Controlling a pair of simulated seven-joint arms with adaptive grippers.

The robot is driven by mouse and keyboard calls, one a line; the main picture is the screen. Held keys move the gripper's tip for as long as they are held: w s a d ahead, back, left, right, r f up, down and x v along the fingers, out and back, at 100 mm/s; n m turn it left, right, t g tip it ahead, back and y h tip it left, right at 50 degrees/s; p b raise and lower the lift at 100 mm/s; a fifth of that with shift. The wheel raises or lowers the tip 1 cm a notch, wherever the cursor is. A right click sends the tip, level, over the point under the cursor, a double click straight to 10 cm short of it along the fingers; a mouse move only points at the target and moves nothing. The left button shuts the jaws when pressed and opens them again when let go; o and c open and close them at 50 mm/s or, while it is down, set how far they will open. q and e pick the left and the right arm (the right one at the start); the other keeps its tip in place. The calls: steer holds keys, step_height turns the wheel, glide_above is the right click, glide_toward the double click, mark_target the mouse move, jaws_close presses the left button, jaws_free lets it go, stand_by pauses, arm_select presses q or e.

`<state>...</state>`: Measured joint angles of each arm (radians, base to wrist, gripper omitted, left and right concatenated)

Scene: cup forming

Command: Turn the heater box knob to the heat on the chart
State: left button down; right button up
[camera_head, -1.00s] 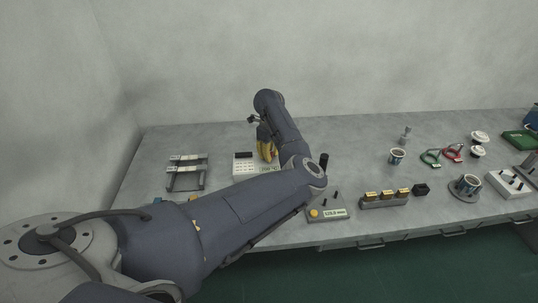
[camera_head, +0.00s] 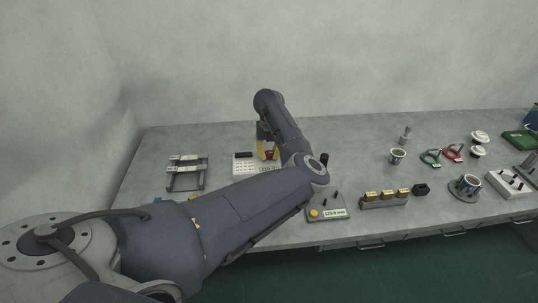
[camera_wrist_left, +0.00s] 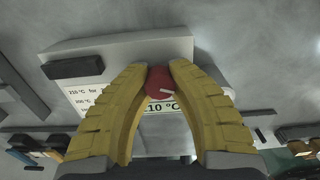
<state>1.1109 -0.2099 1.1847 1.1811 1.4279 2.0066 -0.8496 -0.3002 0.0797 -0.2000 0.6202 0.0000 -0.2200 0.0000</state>
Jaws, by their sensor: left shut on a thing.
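The heater box (camera_head: 240,169) is a white box on the table, left of centre. It also fills the upper middle of the left wrist view (camera_wrist_left: 120,55). My left gripper (camera_wrist_left: 159,70) has its yellow fingertips shut on the red knob (camera_wrist_left: 160,84), which carries a white pointer mark. In the head view my left gripper (camera_head: 268,153) is over the box's right part. The display (camera_wrist_left: 160,107) below the knob shows "10 °C", its first digit partly hidden by a finger.
A dark rack (camera_head: 186,178) stands left of the box. A grey panel with a yellow button (camera_head: 314,213) and a block with several gold-topped pieces (camera_head: 385,198) lie to the right. Cups (camera_head: 397,157) stand farther right. My left arm crosses the front left.

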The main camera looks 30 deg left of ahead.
mark_target(269, 152)
arm_select(q)
steer(key=shift+d+f+m, duration=0.2)
steer(key=shift+m, duration=0.4)
steer(key=c, duration=1.1)
jaws_free()
steer(key=shift+a+r, duration=0.1)
steer(key=shift+o, duration=0.2)
steer(key=shift+r, duration=0.1)
step_height(269, 152, up, 12)
